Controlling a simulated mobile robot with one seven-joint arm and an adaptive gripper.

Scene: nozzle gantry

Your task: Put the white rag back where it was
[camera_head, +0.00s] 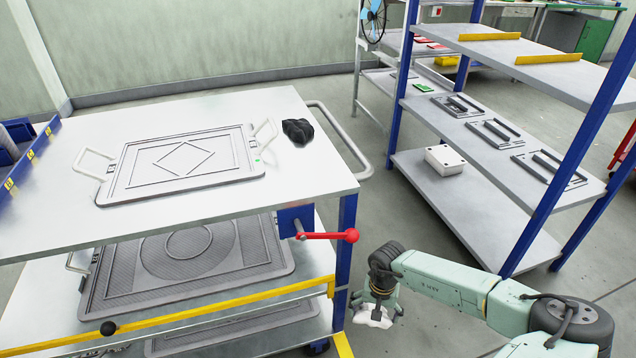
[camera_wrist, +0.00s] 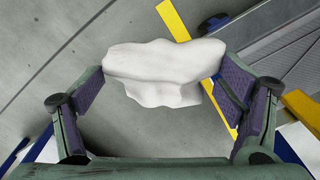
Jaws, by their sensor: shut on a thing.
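The white rag (camera_wrist: 165,65) is crumpled between the two finger pads of my gripper (camera_wrist: 165,95) in the wrist view. The gripper is shut on it. In the head view my gripper (camera_head: 375,305) hangs at the lower middle, to the right of the workbench's front right leg, and the rag (camera_head: 373,318) shows as a white bunch below the fingers. The rag is held over the grey floor, clear of the bench.
The workbench top (camera_head: 70,225) carries a grey tray (camera_head: 185,165) with white handles and a black crumpled cloth (camera_head: 298,130). A red-knobbed lever (camera_head: 345,236) sticks out near my gripper. A shelf rack (camera_head: 470,220) with a white box (camera_head: 445,160) stands at right.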

